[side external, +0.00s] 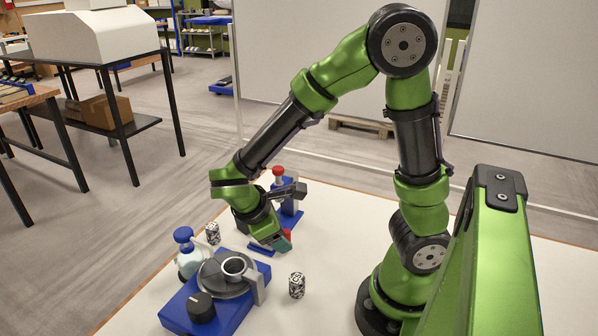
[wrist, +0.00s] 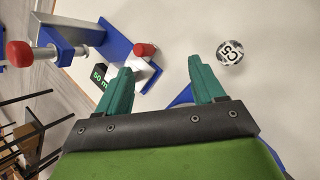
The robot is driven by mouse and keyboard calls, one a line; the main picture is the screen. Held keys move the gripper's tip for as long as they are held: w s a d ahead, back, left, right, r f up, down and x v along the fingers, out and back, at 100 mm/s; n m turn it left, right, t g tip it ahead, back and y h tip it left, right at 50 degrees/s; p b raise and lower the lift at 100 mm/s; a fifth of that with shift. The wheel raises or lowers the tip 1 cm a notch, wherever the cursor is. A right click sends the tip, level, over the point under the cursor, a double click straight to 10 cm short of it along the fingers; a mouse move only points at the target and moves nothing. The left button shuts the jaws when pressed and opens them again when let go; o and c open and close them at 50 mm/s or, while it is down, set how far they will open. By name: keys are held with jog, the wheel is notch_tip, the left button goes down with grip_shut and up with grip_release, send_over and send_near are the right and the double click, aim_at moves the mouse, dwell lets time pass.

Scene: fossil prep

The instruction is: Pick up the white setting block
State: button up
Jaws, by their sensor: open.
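My gripper (side external: 284,241) points down over the white table, close to a blue stand with red knobs (side external: 289,208). In the wrist view its two teal fingers (wrist: 160,64) are apart with nothing held between them. A dark block marked "50 m" (wrist: 101,74) lies by the stand's blue base, just left of the left finger. A black-and-white round piece with dark characters (wrist: 230,51) sits on the table right of the right finger.
The blue stand (wrist: 118,45) with red knobs is close to the fingers. A blue-based device with a grey turntable and ring (side external: 222,278), a blue-capped bottle (side external: 188,256) and two patterned cylinders (side external: 297,285) (side external: 213,232) stand nearby. The table's right part is bare.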

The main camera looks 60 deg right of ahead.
jog(key=w+d+r+n+t+h, duration=0.2)
jog(key=w+d+n+h, duration=0.3)
jog(key=w+n+h, duration=0.4)
jog(key=shift+n+y, duration=0.7)
jog(key=shift+y, duration=0.1)
jog(key=f, duration=0.1)
jog(key=s+f, duration=0.1)
jog(key=f, duration=0.2)
jog(key=shift+s+a, duration=0.15)
jog(key=shift+s, duration=0.15)
notch_tip(320, 180, down, 3)
jog(key=shift+r, duration=0.1)
jog(key=shift+x, duration=1.15)
jog(key=shift+d, duration=0.35)
